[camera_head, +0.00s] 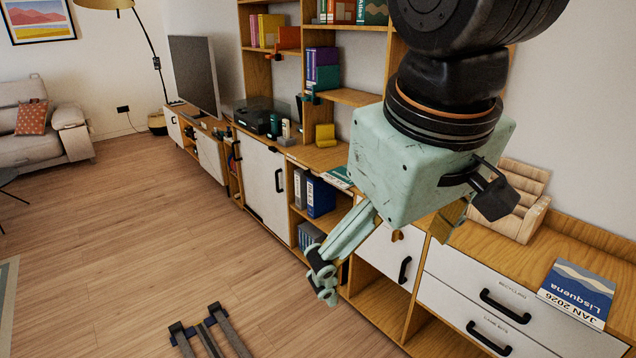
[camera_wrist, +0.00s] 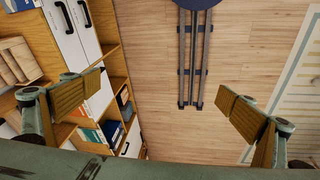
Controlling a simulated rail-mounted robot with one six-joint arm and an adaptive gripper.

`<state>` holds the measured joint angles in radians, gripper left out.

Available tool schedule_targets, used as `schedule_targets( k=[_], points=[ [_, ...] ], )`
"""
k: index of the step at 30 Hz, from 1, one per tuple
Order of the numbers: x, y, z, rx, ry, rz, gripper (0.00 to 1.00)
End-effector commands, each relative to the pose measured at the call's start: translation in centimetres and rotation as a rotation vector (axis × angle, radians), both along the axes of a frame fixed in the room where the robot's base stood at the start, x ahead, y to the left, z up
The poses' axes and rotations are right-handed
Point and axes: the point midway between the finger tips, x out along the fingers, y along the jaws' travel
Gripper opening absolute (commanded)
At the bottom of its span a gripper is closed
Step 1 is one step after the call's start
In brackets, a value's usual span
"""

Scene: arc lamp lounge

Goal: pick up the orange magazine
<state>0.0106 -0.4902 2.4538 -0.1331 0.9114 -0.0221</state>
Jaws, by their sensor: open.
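A blue magazine (camera_head: 578,290) marked "Lisquena JAN 2026" lies on the cabinet top at the right. A greenish magazine (camera_head: 338,177) lies on the cabinet top left of my gripper, partly hidden by it. My gripper (camera_head: 405,238) is open and in front of the cabinet. In the wrist view, its fingers (camera_wrist: 163,101) are spread wide with nothing between them.
The long wooden cabinet (camera_head: 610,249) has white doors, drawers and open compartments with binders (camera_head: 320,196). A slatted wooden holder (camera_head: 510,205) stands on its top. Shelves with books rise behind. A television (camera_head: 195,75) stands farther left. The wooden floor (camera_head: 120,240) in front is mostly clear.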

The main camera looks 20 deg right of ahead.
Motion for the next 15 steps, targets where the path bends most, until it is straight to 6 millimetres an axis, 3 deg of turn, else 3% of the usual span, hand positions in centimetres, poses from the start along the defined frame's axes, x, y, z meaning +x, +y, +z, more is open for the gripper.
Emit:
schedule_targets(
  k=[15],
  points=[
    [6.1,-6.7,0.1,-0.211,0.147,0.112,1.0]
  ],
)
